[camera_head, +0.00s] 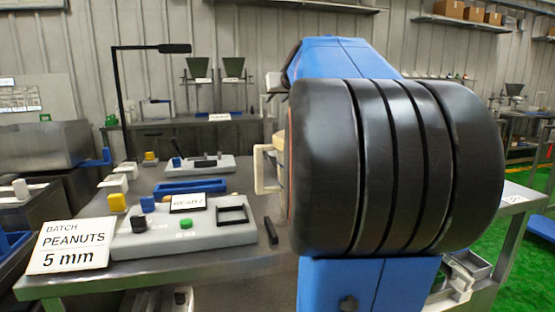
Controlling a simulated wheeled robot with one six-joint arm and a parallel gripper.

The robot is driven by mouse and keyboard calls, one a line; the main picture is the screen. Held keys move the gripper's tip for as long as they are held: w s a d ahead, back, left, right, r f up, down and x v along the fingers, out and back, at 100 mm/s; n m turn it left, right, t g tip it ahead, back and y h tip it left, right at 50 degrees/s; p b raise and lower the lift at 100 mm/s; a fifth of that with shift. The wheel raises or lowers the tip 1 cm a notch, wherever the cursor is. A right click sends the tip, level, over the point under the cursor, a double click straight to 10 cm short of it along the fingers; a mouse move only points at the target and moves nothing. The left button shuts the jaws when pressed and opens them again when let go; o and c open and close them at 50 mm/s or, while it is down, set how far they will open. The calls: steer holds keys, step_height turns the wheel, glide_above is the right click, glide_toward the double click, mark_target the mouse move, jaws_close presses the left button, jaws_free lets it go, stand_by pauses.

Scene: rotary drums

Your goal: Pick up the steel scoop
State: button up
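I cannot make out the steel scoop in the head view. A short dark bar (271,230) lies on the steel table (200,270), just right of the grey control box; I cannot tell what it belongs to.
A grey control box (150,240) with buttons stands on the table beside a sign (72,246) reading "BATCH PEANUTS 5 mm". Behind it are a blue tray (190,187) and another control box (205,166).

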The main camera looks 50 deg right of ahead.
mark_target(266, 110)
steer(key=x, duration=1.6)
steer(key=shift+w+d+f, duration=0.2)
steer(key=shift+w+d, duration=0.05)
steer(key=shift+c, duration=0.6)
jaws_close()
